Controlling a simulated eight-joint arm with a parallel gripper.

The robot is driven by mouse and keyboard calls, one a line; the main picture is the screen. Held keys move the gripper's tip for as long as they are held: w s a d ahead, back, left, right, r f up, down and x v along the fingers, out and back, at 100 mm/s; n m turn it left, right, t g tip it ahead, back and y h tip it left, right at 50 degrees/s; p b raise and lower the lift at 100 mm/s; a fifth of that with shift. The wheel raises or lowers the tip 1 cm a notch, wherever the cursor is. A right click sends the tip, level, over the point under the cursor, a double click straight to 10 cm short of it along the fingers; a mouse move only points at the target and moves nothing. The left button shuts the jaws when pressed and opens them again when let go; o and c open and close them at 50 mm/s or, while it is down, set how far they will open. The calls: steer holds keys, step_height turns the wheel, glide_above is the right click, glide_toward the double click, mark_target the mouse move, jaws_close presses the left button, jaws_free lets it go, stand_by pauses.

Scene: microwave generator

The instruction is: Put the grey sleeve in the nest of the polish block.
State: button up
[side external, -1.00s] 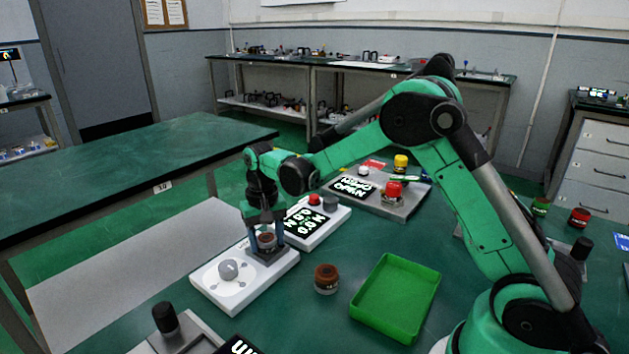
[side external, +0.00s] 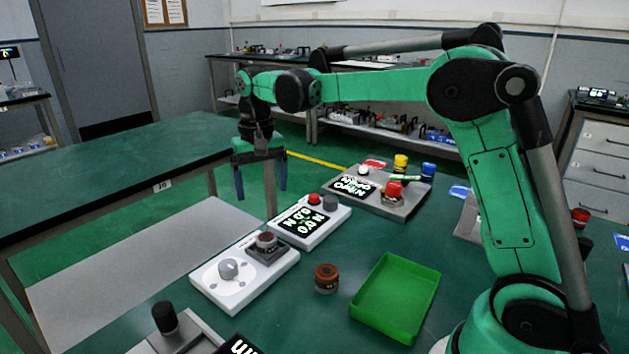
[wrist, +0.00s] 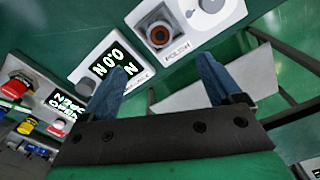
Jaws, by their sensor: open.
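The polish block (side external: 215,281) is a white box with a grey knob and a dark square nest (side external: 262,254). In the wrist view the block (wrist: 205,30) shows its POLISH label. My gripper (side external: 261,190) is open and empty, raised above and apart from the sleeve. Its two blue fingers also show in the wrist view (wrist: 162,66).
A brown sleeve (side external: 326,278) stands on the table right of the block. A green tray (side external: 424,311) lies further right. A white display box (side external: 335,222) and a grey panel with coloured buttons (side external: 406,207) stand behind. A black-knobbed device (side external: 166,318) is in front.

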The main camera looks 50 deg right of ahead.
steer(key=s+a+n+t, duration=0.1)
steer(key=s+n+t, duration=0.1)
steer(key=s, duration=0.5)
steer(key=s+a+f+n+t, duration=0.1)
steer(key=s+a+n+t, duration=0.1)
steer(key=s+t, duration=0.3)
steer(key=shift+s+a+f+n, duration=0.2)
steer(key=shift+s+n, duration=0.5)
steer(key=shift+s, duration=0.4)
